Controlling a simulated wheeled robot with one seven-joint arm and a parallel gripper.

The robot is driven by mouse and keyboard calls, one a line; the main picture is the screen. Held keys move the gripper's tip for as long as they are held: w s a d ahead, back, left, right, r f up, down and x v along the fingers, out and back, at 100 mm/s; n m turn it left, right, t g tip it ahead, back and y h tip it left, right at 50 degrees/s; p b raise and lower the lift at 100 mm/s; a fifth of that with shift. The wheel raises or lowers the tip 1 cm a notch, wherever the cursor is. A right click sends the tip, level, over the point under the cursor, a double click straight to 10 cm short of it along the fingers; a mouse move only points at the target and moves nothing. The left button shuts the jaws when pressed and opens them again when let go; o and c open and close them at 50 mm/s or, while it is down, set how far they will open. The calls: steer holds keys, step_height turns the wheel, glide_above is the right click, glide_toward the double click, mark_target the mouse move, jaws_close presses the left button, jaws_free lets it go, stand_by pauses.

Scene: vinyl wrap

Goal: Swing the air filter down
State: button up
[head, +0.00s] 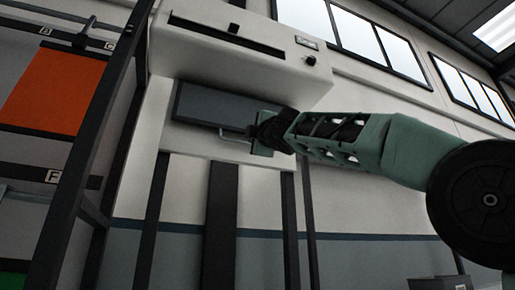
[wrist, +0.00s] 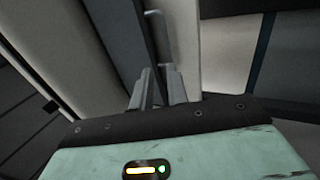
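The air filter appears as a dark grey panel (head: 215,106) set under the white wall unit (head: 235,45). A thin pale bar handle (head: 232,136) is at its lower edge. My gripper (head: 256,142) is at the right end of this handle. In the wrist view the handle (wrist: 158,25) runs down towards my fingertips (wrist: 161,72), and the dark panel (wrist: 125,40) lies to its left. The two fingers are close together with a narrow gap. Whether they press on the handle cannot be told.
A dark-framed rack (head: 85,140) with an orange panel (head: 52,90) stands at the left. Dark vertical posts (head: 220,225) run below the unit. Windows (head: 350,30) are at the upper right. The wall right of the unit, below my arm, looks mostly clear.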

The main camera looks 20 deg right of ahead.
steer(key=shift+b+v, duration=0.5)
steer(key=shift+v, duration=0.75)
